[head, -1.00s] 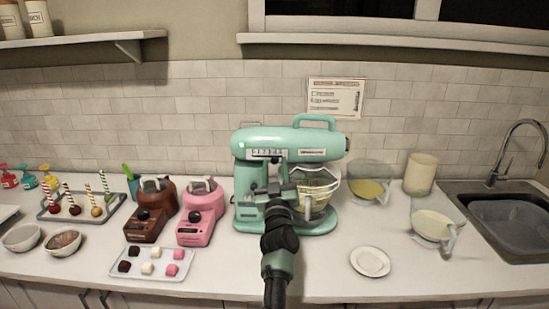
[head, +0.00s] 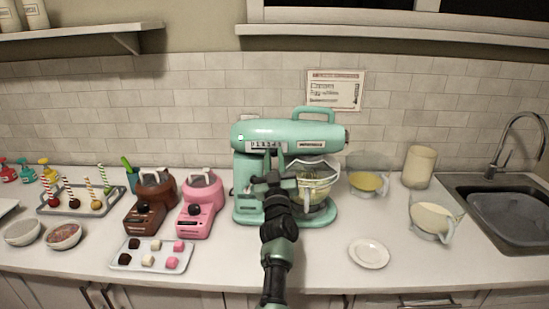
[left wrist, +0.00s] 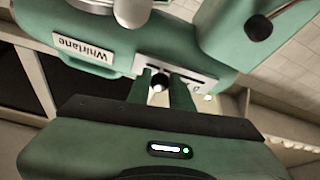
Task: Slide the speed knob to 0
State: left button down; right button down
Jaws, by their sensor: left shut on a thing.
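The mint-green stand mixer (head: 290,133) stands on the counter against the tiled wall. Its speed scale (head: 267,146) is a pale strip with marks on the side of the head; the marks are too small to read. In the left wrist view the green mixer body appears turned over, with a "Whirlane" plate and the slot strip (left wrist: 192,74). The small dark speed knob (left wrist: 159,83) sits between the fingertips of my left gripper (left wrist: 164,88), which is shut on it. In the head view my left gripper (head: 268,178) reaches up in front of the scale and hides the knob. My right gripper is out of view.
A glass bowl (head: 318,184) sits under the mixer head. Brown (head: 152,203) and pink (head: 198,207) small machines stand close on the left. A tray of sweets (head: 136,262) lies in front of them. A white plate (head: 369,254) lies at right front, with clear counter around it.

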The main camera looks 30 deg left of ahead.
aim_at(252, 145)
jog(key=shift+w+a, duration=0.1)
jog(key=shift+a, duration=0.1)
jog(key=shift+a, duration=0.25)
pick_arm(q)
jog(key=shift+a, duration=0.1)
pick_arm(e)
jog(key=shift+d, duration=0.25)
pick_arm(q)
jog(key=s+a, duration=0.1)
jog(key=a, duration=0.1)
jog(key=s+a, duration=0.1)
jog(key=a, duration=0.1)
jog(key=s+a+p, duration=0.1)
jog(key=shift+s+a, duration=0.25)
jog(key=shift+a, duration=0.15)
jog(key=shift+d, duration=0.1)
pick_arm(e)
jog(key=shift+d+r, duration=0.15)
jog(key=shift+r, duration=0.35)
pick_arm(q)
jog(key=shift+w, duration=0.1)
